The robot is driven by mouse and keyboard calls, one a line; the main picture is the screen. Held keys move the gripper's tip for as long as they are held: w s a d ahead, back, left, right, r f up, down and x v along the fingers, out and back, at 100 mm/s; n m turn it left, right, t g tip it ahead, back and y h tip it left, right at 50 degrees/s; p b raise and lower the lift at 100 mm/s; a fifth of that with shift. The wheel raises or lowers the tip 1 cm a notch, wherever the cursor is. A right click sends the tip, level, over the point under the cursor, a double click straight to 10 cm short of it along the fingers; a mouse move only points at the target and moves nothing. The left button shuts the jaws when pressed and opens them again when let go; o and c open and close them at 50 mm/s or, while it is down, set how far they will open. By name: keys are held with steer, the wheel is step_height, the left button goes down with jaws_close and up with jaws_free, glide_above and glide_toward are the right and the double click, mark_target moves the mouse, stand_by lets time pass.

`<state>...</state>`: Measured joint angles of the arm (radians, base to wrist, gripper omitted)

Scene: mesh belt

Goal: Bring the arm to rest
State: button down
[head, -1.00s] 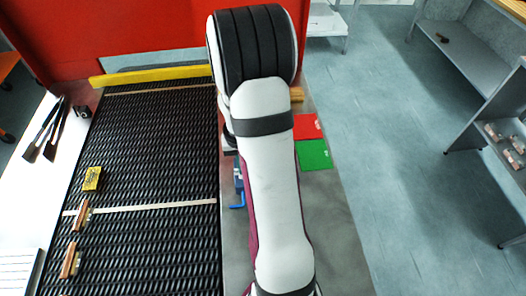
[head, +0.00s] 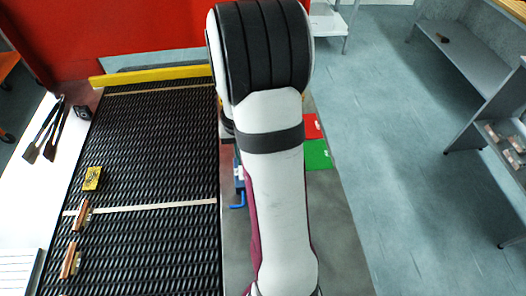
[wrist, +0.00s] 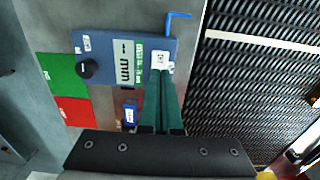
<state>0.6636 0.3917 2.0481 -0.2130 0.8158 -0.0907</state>
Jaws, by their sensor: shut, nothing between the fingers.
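My gripper (wrist: 161,72) shows in the wrist view with its two green fingers together and nothing between them. Its tips appear over the edge of a blue box (wrist: 97,44) with a black knob, a pale label panel and a bent blue rod. I cannot tell whether they touch it. In the head view my arm hides the gripper and most of the box, and only the blue rod (head: 238,205) and a bit of blue show beside the arm.
A black mesh belt (head: 150,150) lies left of my arm, bearing a yellow block (head: 92,179) and two brownish pieces (head: 71,262). Green (head: 317,154) and red (head: 311,126) pads lie to the right. A yellow bar (head: 150,75) crosses the belt's far end.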

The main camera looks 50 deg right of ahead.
steer(key=shift+r, duration=0.95)
steer(key=s+a+r+n, duration=0.1)
steer(key=a+r, duration=0.2)
steer(key=a, duration=0.2)
steer(key=s+a+r, duration=0.1)
steer(key=a+r, duration=0.2)
steer(key=a, duration=0.3)
steer(key=s+a+r+n+y, duration=0.1)
steer(key=s+a+r+n, duration=0.1)
steer(key=s+a, duration=1)
steer(key=shift+s+a+r+y, duration=0.25)
steer(key=shift+a+r+y, duration=0.15)
steer(key=shift+a+r, duration=0.4)
steer(key=shift+f, duration=0.15)
